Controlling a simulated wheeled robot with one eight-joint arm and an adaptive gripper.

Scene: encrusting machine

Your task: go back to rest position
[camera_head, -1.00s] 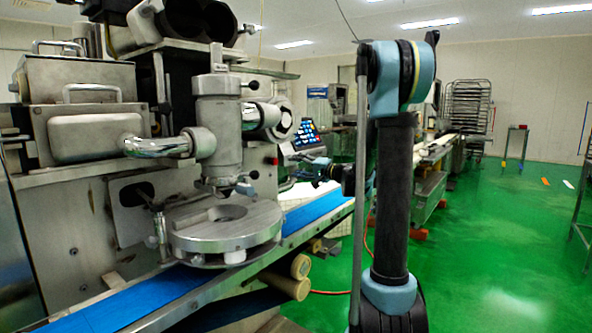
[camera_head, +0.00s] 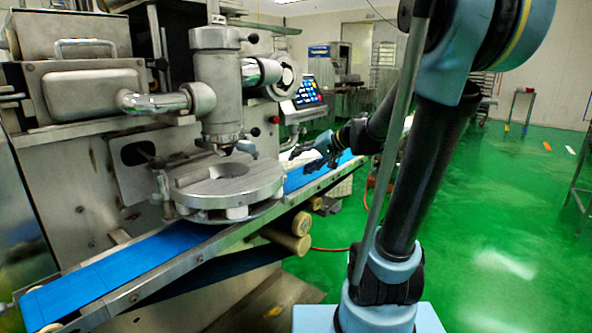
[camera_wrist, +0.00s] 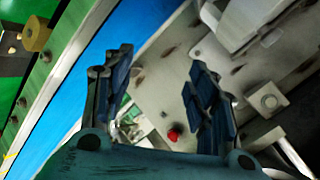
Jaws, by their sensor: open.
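My gripper (camera_head: 312,150) is in the middle of the head view, at the end of my arm, above or beside the far part of the blue conveyor belt (camera_head: 95,285). In the wrist view my gripper (camera_wrist: 160,90) has its two dark fingers spread apart with nothing between them. The encrusting machine (camera_head: 95,150) stands on the left, with a vertical metal cylinder (camera_head: 217,85) over a round metal plate (camera_head: 225,190). In the wrist view the blue belt (camera_wrist: 125,30) runs past the left finger, and a metal panel with a red button (camera_wrist: 174,134) lies behind the gap.
A control screen (camera_head: 307,93) stands behind my gripper. Rollers (camera_head: 288,238) sit under the belt's frame. A small stand (camera_head: 520,105) and a metal rack (camera_head: 583,180) are at the right. Green floor (camera_head: 500,220) is open on the right.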

